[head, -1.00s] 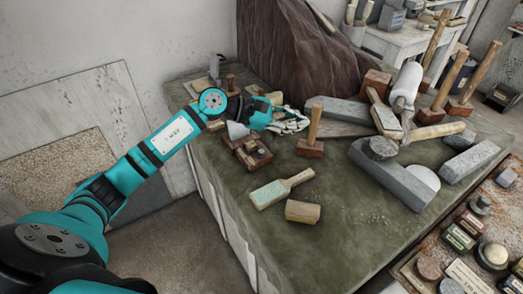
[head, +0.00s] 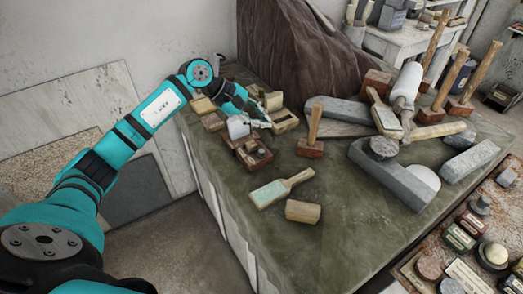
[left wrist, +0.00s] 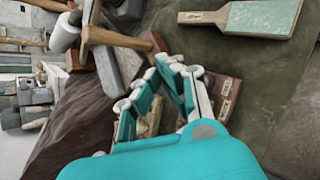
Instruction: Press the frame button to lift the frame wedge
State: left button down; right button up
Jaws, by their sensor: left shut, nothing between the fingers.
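A dark wooden frame block (head: 241,143) sits near the left edge of the green-covered table. A small round knob (head: 259,153), which looks like the frame button, is on its near part. A pale grey wedge (head: 238,128) shows at its far end; I cannot tell how high it sits. My left gripper (head: 264,121) is shut and empty, just beyond and to the right of the wedge, above the table. In the left wrist view, its white-padded fingers (left wrist: 165,70) are beside a labelled wooden block (left wrist: 226,98). Contact cannot be made out. My right gripper is not in view.
An open wooden box (head: 286,121) and small wooden blocks (head: 203,106) stand around the gripper. A mallet (head: 312,130) stands to the right. A green-faced paddle (head: 270,193) and a wooden block (head: 302,211) lie nearer.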

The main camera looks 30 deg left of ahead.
pick_arm(q)
jog(key=b, duration=0.1)
send_over(261, 153)
notch_tip(261, 153, down, 5)
jog(key=shift+w+d+f, duration=0.1)
jog(key=shift+w, duration=0.05)
notch_tip(261, 153, down, 3)
jog(key=shift+r+b, duration=0.2)
jog(key=shift+b, duration=1)
jog(key=shift+f+b, duration=0.35)
jog(key=shift+f+b, duration=0.4)
jog(key=shift+b, duration=0.3)
jog(key=shift+f+b, duration=0.65)
jog(key=shift+b, duration=0.15)
dwell(0.7)
jog(key=shift+r, duration=1.05)
jog(key=shift+r+p, duration=0.1)
jog(key=shift+p, duration=0.2)
